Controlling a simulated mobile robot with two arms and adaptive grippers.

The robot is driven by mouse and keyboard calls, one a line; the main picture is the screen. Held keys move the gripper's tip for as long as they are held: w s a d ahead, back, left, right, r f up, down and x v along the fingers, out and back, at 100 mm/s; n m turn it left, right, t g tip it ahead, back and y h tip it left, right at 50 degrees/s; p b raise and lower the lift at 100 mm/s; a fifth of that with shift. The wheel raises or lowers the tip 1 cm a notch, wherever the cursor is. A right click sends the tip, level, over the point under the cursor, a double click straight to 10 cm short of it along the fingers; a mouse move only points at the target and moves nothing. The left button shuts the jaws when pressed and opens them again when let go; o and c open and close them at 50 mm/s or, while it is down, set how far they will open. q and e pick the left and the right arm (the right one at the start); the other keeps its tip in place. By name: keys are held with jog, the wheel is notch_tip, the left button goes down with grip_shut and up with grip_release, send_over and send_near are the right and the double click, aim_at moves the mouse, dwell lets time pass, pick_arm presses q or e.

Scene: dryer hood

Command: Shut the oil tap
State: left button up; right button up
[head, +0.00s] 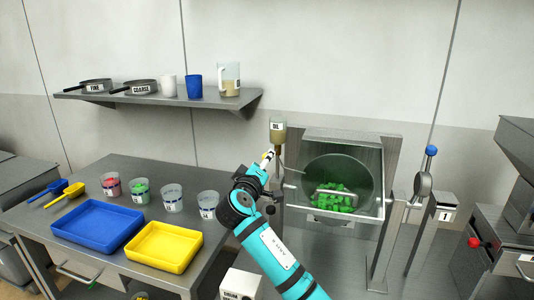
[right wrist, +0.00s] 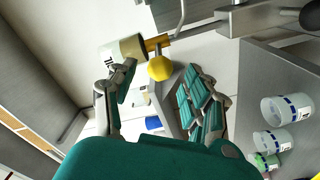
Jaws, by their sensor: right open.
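The oil container (head: 278,132) is a small labelled vessel with yellowish contents, mounted left of the hooded drum. In the right wrist view the container (right wrist: 122,50) shows at upper left, with a brass tap body (right wrist: 158,42) at its end. The tap's yellow ball knob (right wrist: 160,68) is beside the brass body. My right gripper (right wrist: 162,84) is open, with the knob just beyond and between its spread fingers; contact is not visible. In the head view my right gripper (head: 265,168) is just below the container, partly hidden by its wrist. My left gripper is not in view.
The drum (head: 338,180) holds green pieces, right of my right arm. A table on the left bears several cups, a blue tray (head: 97,226) and a yellow tray (head: 163,247). A shelf (head: 160,97) with pans and jugs is above. A blue-topped lever (head: 431,151) stands right.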

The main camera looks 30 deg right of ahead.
jog(key=shift+p+x, duration=0.35)
jog(key=shift+x, duration=1.55)
grip_shut()
jog(key=shift+f, duration=0.15)
